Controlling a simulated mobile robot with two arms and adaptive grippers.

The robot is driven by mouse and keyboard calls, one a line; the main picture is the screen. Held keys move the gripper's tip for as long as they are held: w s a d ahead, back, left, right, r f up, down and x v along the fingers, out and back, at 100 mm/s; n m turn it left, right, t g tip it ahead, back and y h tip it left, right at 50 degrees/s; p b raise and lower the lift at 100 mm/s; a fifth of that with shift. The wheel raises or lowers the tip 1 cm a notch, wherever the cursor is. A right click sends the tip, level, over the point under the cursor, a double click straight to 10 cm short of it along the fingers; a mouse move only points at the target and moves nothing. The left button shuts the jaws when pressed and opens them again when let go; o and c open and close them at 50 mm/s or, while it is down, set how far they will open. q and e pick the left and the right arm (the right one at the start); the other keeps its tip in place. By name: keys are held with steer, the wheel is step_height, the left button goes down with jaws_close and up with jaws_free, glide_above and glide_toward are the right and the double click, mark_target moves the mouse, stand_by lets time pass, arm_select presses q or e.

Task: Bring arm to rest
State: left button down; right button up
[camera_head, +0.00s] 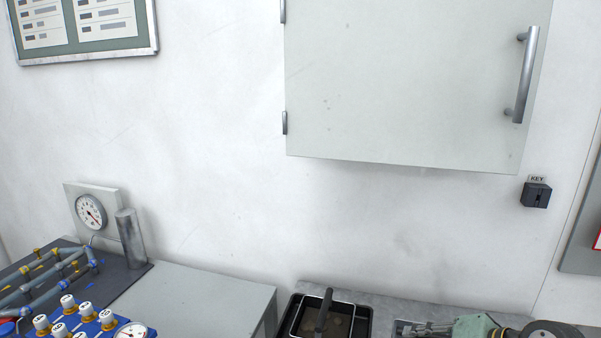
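Neither of my arms shows in the head view, and neither gripper is in view. Whether they are open or shut, and what they may hold, is hidden. The view takes in a white wall (200,140) with a closed grey cabinet (400,85) and the far parts of benches along the bottom edge.
A gauge (90,212), a metal cylinder (131,238) and a blue valve panel (92,323) stand at lower left. A black tray (361,325) and a greenish machine (480,326) are at the bottom. A key box (536,195) is on the wall. The grey bench top (195,298) is clear.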

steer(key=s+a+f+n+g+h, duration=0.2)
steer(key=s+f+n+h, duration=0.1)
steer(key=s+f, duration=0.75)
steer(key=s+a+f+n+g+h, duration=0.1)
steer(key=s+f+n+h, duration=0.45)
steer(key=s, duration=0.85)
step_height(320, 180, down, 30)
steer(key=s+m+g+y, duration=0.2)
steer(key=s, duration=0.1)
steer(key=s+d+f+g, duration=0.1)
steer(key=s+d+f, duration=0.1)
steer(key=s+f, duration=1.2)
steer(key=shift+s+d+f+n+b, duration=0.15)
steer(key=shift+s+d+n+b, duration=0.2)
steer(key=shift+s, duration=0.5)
